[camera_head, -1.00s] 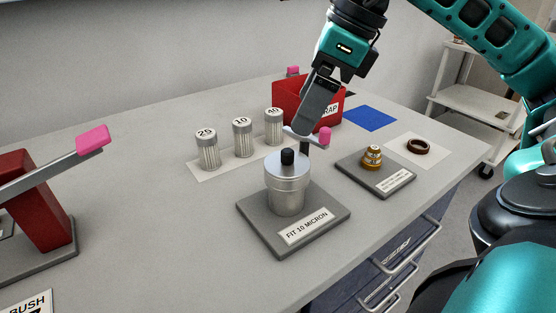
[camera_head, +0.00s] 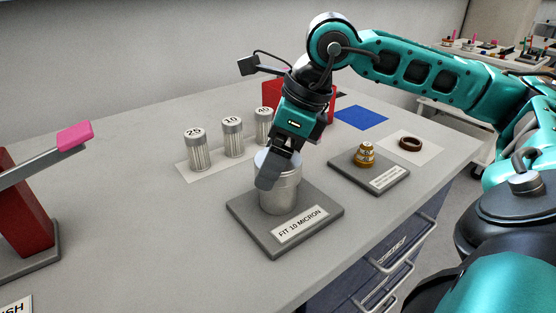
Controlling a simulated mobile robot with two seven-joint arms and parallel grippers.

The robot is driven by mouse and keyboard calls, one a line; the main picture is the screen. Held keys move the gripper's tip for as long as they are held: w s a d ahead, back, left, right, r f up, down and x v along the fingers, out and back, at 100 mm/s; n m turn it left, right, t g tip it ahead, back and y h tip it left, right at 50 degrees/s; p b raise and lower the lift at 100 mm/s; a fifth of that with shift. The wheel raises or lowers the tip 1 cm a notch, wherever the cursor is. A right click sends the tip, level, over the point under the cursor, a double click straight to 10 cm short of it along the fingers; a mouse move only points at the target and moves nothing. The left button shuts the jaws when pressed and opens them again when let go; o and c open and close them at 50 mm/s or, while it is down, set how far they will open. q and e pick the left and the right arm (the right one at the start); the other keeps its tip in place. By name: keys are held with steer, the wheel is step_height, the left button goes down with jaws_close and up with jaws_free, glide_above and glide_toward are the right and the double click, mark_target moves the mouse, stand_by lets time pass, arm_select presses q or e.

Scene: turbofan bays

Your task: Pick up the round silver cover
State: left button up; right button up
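The round silver cover (camera_head: 263,157) sits on top of a silver canister (camera_head: 287,196), which stands upright on a grey base marked "FIT 10 MICRON" (camera_head: 325,216). My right gripper (camera_head: 270,178) points down over the cover, and a grey finger overlaps the front of the cover and canister. The cover's black knob is hidden behind the gripper. The finger spacing and any contact with the knob cannot be told from this angle. My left gripper is not in view.
Ribbed filters marked 25 (camera_head: 196,150), 10 (camera_head: 232,137) and 40 (camera_head: 263,125) stand behind the canister. A red bin (camera_head: 318,97) is behind my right gripper. A brass fitting (camera_head: 366,154) and a dark ring (camera_head: 410,143) lie right. A pink-handled red lever stand (camera_head: 28,218) is left.

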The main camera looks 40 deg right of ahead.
steer(key=c, duration=0.9)
steer(key=shift+r, duration=0.1)
